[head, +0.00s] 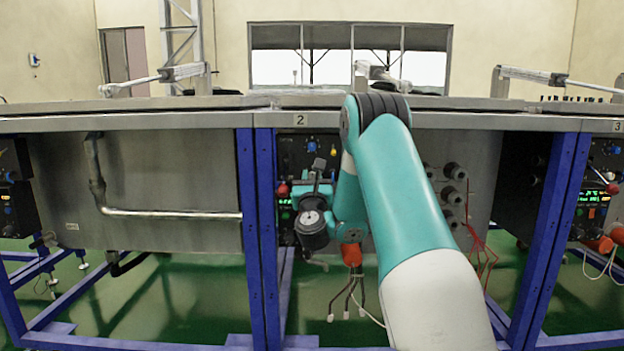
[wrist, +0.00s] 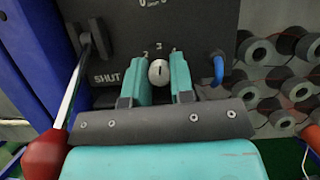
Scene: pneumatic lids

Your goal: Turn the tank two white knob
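The white knob (wrist: 158,73) is round, with a short dark mark on its face, and sits on a dark panel (wrist: 185,25) with numbers around it. My gripper (wrist: 160,80) has its two teal fingers on either side of the knob. The gap between the fingers is about as wide as the knob; I cannot tell whether they touch it. In the head view my gripper is at the tank panel (head: 297,152), below the "2" label (head: 299,120). The white knob is hidden there behind my arm.
A lever with a red ball handle (wrist: 45,155) is close to my gripper's left, by the word SHUT. A blue knob (wrist: 217,69) is just right of the fingers. Several round grey fittings (wrist: 262,52) are farther right. A blue post (head: 264,225) stands left of the panel.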

